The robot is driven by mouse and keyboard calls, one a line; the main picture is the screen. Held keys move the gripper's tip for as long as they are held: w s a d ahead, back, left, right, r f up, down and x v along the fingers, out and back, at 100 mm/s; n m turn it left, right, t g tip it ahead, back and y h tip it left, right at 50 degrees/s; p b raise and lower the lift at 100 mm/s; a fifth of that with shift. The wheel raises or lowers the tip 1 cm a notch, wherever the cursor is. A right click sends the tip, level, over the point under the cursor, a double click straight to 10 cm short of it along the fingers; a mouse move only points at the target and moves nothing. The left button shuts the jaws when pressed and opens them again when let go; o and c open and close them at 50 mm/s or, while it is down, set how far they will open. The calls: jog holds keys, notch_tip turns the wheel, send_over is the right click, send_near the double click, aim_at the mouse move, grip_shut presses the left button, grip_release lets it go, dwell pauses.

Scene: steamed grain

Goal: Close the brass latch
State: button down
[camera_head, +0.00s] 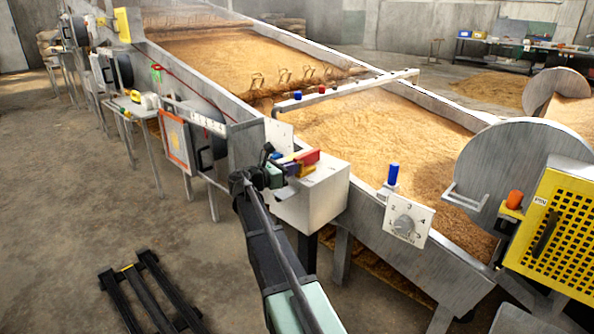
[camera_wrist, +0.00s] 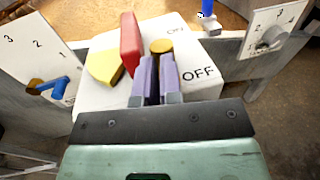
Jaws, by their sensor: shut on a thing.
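A round brass-coloured piece, which I take for the brass latch (camera_wrist: 161,46), is on the white switch box (camera_wrist: 205,97) marked ON and OFF. My gripper (camera_wrist: 156,62) is at this piece, its two purple fingers close together with a narrow dark gap. It appears shut on the latch; the fingers hide its lower part. A red lever (camera_wrist: 130,43) and a yellow piece (camera_wrist: 104,66) are just left of the fingers.
A dial panel (camera_head: 403,220) and a blue knob (camera_head: 392,174) are right of the box on the trough rim (camera_head: 370,206). The trough holds grain (camera_head: 390,130). A numbered panel with a blue handle (camera_wrist: 54,85) is at left. A yellow perforated guard (camera_head: 560,235) is far right.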

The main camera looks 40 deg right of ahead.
jog(key=shift+d, duration=0.2)
jog(key=a, duration=1.4)
jog(key=shift+w+a, duration=0.2)
